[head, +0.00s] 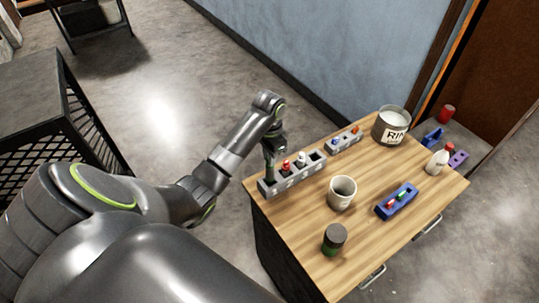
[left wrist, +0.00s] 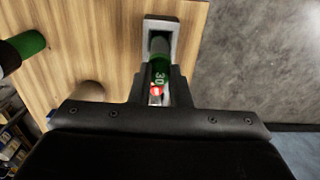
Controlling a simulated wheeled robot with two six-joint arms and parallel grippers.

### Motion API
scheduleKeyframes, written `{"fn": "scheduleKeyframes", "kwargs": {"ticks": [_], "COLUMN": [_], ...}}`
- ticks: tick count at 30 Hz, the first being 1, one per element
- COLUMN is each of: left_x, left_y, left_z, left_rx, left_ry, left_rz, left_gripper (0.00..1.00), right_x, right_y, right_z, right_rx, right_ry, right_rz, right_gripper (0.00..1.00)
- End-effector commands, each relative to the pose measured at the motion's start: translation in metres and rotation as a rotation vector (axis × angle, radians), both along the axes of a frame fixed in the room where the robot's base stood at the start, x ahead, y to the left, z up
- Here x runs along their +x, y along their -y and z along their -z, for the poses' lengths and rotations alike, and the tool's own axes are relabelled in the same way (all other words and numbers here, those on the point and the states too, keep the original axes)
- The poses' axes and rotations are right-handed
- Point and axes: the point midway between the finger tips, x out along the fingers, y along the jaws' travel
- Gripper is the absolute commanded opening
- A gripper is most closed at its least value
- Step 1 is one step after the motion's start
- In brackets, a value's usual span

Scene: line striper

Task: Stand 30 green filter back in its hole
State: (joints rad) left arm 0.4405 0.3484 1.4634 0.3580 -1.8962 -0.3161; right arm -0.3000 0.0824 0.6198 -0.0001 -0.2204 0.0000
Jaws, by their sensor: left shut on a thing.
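My left gripper (head: 271,151) is shut on the green filter, over the left end of a grey rack (head: 296,183) on the wooden table. The green filter (head: 269,169) points down from the fingers at the rack's left end. In the left wrist view the green filter (left wrist: 159,70), marked 30, lies between the fingers, with its far end within the outline of a grey square-rimmed hole (left wrist: 174,38). I cannot tell how deep it sits. A red-topped filter (head: 286,166) and a white-topped one (head: 301,159) stand farther along the rack. My right gripper is out of view.
A white cup (head: 342,192) and a dark jar with a green band (head: 334,239) stand near the rack. A blue holder (head: 396,202), a smaller grey rack (head: 344,139) and a RINSE-like labelled pot (head: 391,127) are farther right.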

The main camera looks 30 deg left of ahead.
Motion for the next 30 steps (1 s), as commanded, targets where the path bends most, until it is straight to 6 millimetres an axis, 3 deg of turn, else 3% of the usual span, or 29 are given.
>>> {"fn": "scheduleKeyframes", "kwargs": {"ticks": [30], "left_x": [0.000], "left_y": [0.000], "left_z": [0.010], "left_rx": [0.000], "left_ry": [0.000], "left_rz": [0.000], "left_gripper": [0.00], "right_x": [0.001], "right_y": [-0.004], "right_z": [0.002], "right_rx": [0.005], "right_ry": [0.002], "right_rz": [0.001], "right_gripper": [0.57]}}
